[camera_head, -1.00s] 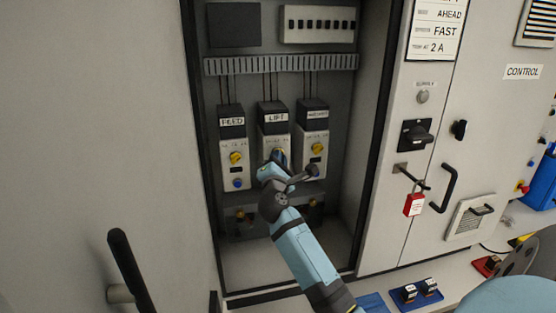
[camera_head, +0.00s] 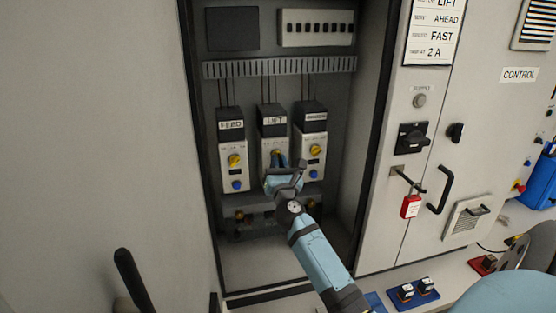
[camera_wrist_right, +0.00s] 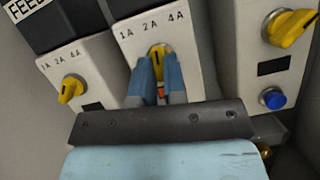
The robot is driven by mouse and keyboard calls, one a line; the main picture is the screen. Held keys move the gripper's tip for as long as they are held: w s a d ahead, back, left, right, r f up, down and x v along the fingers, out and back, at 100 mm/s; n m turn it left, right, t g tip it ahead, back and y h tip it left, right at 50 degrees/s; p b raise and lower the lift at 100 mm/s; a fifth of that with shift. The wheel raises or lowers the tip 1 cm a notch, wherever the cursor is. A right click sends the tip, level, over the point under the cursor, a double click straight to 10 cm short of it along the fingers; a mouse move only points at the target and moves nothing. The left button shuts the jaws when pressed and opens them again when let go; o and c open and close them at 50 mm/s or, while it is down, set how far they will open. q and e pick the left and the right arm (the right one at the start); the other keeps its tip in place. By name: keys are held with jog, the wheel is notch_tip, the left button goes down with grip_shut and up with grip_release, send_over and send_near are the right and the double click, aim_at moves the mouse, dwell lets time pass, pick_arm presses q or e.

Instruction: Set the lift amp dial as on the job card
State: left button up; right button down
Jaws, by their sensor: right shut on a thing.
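The LIFT unit (camera_head: 274,128) is the middle of three units in the open cabinet. Its yellow dial (camera_head: 277,152) shows just above my right gripper (camera_head: 278,162). In the right wrist view the lift dial (camera_wrist_right: 157,50) sits between the blue fingers of my right gripper (camera_wrist_right: 160,66), which is shut on it. The scale above reads 1A, 2A, 4A, and the dial stands roughly upright, towards 2A. The job card (camera_head: 433,30) on the right door reads LIFT, AHEAD, FAST, 2 A. My left gripper is not in view.
The FEED unit (camera_head: 231,148) stands left of LIFT and another unit (camera_head: 311,146) right of it, both close by. A red padlock (camera_head: 411,207) hangs by the black door handle (camera_head: 442,188).

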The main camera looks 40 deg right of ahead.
jog(key=shift+d+r+n+t+y+p, duration=0.3)
jog(key=shift+r+n, duration=0.35)
jog(key=shift+n, duration=0.55)
jog(key=c, duration=1.4)
grip_release()
jog(key=shift+o, duration=1.1)
jog(key=shift+s+f, duration=0.1)
jog(key=shift+s, duration=0.05)
jog(key=b+v, duration=0.4)
jog(key=v, duration=0.9)
jog(key=shift+a+f, duration=0.35)
jog(key=shift+f, duration=0.05)
